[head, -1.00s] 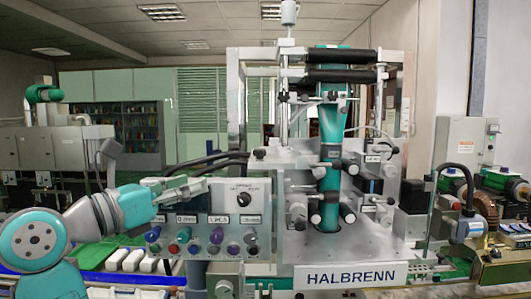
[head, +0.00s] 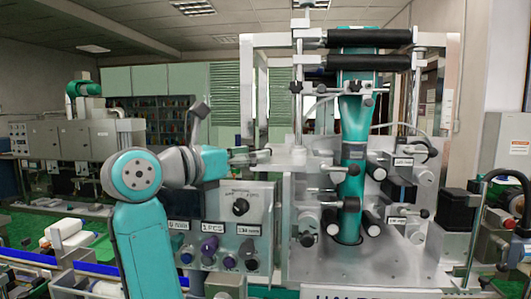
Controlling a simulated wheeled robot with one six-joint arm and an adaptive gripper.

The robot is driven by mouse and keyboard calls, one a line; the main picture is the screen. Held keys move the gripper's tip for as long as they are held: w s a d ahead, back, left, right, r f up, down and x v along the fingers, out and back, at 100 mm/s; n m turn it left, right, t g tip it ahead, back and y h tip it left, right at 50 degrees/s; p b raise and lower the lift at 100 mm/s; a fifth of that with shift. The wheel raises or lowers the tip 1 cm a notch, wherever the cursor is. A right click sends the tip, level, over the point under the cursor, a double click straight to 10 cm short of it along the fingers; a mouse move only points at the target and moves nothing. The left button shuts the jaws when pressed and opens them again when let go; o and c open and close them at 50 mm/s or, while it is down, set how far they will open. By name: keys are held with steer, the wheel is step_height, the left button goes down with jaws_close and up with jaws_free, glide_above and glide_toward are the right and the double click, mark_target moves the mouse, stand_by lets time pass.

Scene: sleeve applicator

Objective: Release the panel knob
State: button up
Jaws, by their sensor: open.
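The grey control panel (head: 262,190) stands left of the teal sleeve column. A larger black knob (head: 240,207) sits on its upper face. A row of smaller knobs is below, among them a purple knob (head: 209,244) and a dark blue knob (head: 186,255). My gripper (head: 266,155) is open and empty. It points right, above the panel's top edge in the picture, and appears apart from the black knob. My arm covers the panel's left part, so anything behind it is hidden.
The machine's metal rods and rollers (head: 352,62) rise to the right of my gripper. A grey machine (head: 70,138) stands at back left.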

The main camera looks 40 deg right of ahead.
mark_target(264, 148)
steer(key=shift+d, duration=2.2)
jaws_close()
steer(key=shift+n+t, duration=0.4)
steer(key=shift+t, duration=0.3)
steer(key=n+t+y, duration=0.1)
steer(key=n+t, duration=0.1)
steer(key=t, duration=0.2)
steer(key=n+t+y, duration=0.1)
steer(key=n+t, duration=0.2)
steer(key=shift+s+t, duration=0.15)
steer(key=shift+t, duration=0.25)
steer(key=shift+n+t+y, duration=2.5)
steer(key=shift+t+y, duration=0.1)
steer(key=shift+t, duration=0.2)
